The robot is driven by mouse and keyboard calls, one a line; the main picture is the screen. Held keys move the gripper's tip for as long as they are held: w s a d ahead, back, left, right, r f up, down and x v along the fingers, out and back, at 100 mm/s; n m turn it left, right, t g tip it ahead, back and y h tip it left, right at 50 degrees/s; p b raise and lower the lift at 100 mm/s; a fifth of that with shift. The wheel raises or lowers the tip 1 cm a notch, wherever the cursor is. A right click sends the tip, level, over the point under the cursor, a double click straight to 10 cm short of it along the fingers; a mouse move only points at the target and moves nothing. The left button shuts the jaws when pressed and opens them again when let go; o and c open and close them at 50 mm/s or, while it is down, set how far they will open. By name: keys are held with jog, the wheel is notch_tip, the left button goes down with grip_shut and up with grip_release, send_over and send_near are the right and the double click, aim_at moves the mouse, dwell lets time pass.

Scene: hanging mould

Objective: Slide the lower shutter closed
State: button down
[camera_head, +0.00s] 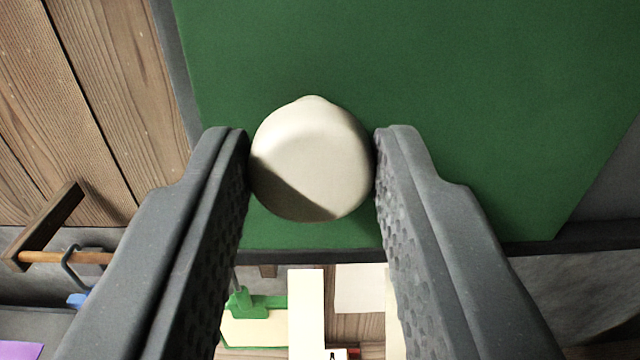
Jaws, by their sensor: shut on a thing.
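The green panel (420,80) fills the upper middle and right of the view, with a dark frame along its left and bottom edges; I take it to be the lower shutter. A round, pale cream knob (310,150) stands out from it. My gripper (312,160) is shut on the knob, one dark fingertip touching each side. The fingers hide parts of the panel's lower edge. I cannot tell how far the shutter is open.
Brown wooden boards (100,100) lie left of the panel. A wooden bracket with a rod (65,257) and a dark hook is at the lower left. Below the panel are a green object (255,305), pale upright boards (306,310) and a purple item (20,350).

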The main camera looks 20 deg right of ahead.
jog(key=shift+a, duration=0.2)
jog(key=c, duration=1.1)
grip_release()
jog(key=shift+w+a, duration=0.15)
jog(key=shift+o, duration=0.2)
jog(key=shift+s, duration=0.25)
jog(key=b+v, duration=0.2)
jog(key=v, duration=1.1)
jog(key=shift+s, duration=0.15)
